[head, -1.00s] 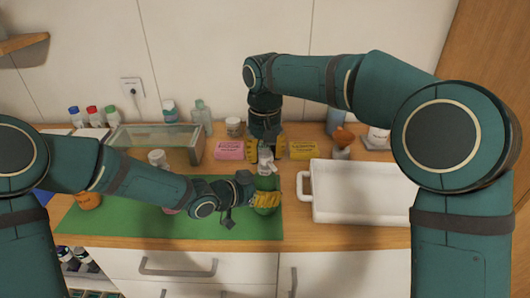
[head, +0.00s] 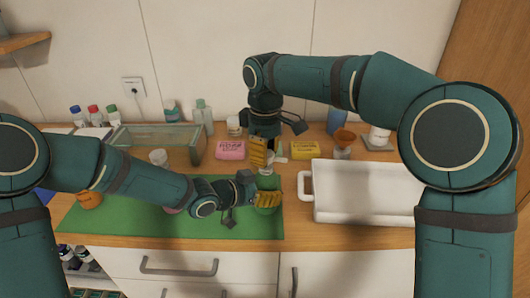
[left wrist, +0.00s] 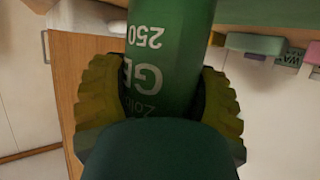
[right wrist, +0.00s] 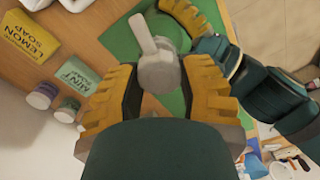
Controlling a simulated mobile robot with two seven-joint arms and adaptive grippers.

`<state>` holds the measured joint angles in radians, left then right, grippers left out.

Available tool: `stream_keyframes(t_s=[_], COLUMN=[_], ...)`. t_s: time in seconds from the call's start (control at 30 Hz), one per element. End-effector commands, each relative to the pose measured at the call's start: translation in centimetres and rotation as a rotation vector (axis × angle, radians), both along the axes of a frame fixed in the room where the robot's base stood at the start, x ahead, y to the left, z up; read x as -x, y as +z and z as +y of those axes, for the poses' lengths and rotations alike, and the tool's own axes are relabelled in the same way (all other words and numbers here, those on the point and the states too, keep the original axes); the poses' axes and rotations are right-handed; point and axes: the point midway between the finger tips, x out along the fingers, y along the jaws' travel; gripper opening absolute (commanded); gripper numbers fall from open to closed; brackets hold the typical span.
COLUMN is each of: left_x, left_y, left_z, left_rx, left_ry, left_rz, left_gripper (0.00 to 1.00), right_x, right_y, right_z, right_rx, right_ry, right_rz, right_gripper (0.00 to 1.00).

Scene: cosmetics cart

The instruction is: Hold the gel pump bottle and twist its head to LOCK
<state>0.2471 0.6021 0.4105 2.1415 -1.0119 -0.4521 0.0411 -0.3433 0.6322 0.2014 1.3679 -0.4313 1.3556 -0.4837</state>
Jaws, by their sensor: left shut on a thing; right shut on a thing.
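The gel pump bottle is a green bottle (left wrist: 165,50) with white print, upside down in the left wrist view. My left gripper (head: 268,198) is shut around its body above the green mat, with one finger on each side (left wrist: 160,85). The pale pump head (right wrist: 156,70) sits on top, its nozzle pointing to the upper left in the right wrist view. My right gripper (head: 266,153) comes down from above and is shut on the pump head, its fingers on both sides (right wrist: 160,88). In the head view the fingers hide most of the head. Lock marks cannot be read.
A white tray (head: 306,186) stands close to the right of the bottle. Pink soap (head: 230,150) and yellow soap (head: 304,150) lie behind it. A glass box (head: 195,150) stands at the back left. The green mat (head: 120,225) is mostly clear in front.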

Motion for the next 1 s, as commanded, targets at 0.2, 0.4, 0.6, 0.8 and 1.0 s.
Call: stream_keyframes(t_s=[0.2, 0.4, 0.6, 0.8, 1.0], left_x=[0.02, 0.02, 0.03, 0.02, 0.02], left_y=[0.03, 0.03, 0.03, 0.03, 0.03], left_z=[-0.06, -0.06, -0.06, -0.07, -0.06], left_rx=[0.0, 0.0, 0.0, 0.0, 0.0], left_ry=[-0.001, -0.001, -0.001, -0.001, -0.001], left_rz=[-0.001, -0.001, -0.001, -0.001, -0.001], left_gripper=[0.2, 0.2, 0.2, 0.2, 0.2], right_x=[0.03, 0.05, 0.05, 0.05, 0.05], right_y=[-0.02, -0.02, -0.02, -0.01, 0.0], right_z=[0.05, 0.07, 0.08, 0.08, 0.07], right_rx=[0.0, 0.0, -0.001, -0.001, -0.001], right_ry=[0.082, 0.113, 0.118, 0.117, 0.116], right_rz=[0.0, 0.0, 0.0, 0.0, 0.0], right_gripper=[0.03, 0.03, 0.03, 0.03, 0.72])
